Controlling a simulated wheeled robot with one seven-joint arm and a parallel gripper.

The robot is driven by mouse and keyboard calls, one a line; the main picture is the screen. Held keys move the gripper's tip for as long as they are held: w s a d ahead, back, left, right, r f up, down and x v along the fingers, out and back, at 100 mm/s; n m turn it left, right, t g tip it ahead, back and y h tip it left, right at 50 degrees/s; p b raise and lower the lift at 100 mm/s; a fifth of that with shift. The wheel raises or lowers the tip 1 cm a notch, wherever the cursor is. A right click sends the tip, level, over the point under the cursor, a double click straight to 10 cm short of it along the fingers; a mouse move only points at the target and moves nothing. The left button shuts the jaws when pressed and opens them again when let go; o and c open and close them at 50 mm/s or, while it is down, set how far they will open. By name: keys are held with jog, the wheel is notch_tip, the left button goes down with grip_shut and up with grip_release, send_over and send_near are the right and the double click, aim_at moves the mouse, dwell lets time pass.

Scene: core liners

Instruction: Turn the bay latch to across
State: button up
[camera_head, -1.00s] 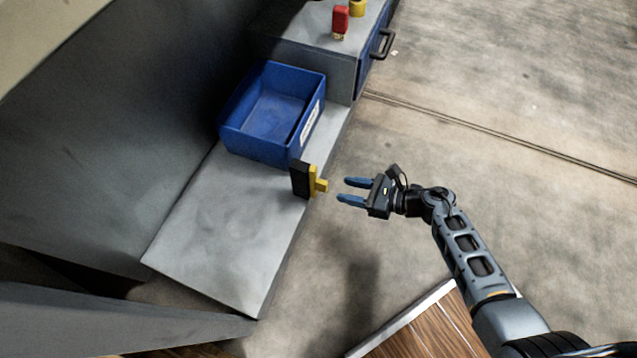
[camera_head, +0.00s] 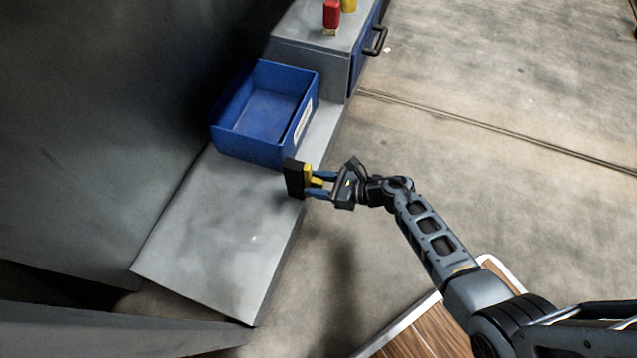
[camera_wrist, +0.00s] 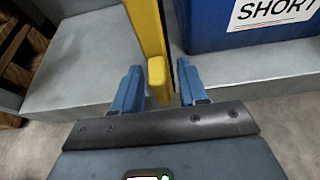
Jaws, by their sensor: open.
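The bay latch is a yellow bar with a knob (camera_head: 316,182) on a black upright block (camera_head: 293,178) at the edge of the grey shelf. In the wrist view the yellow bar (camera_wrist: 147,25) stands upright and its knob (camera_wrist: 158,78) points toward me. My gripper (camera_head: 322,185) is open, with its blue fingers one on each side of the knob. In the wrist view my gripper (camera_wrist: 156,82) shows a gap between each finger and the knob, narrower on the right. Whether a finger touches it is hard to tell.
A blue bin (camera_head: 265,112) with a label reading "SHORT" sits on the grey shelf (camera_head: 215,235) just behind the latch. Beyond it a grey cabinet (camera_head: 305,55) with a dark handle carries a red object (camera_head: 331,15) and a yellow one (camera_head: 348,5). Open floor lies right.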

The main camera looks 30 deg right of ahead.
jog(key=shift+c, duration=0.3)
grip_shut()
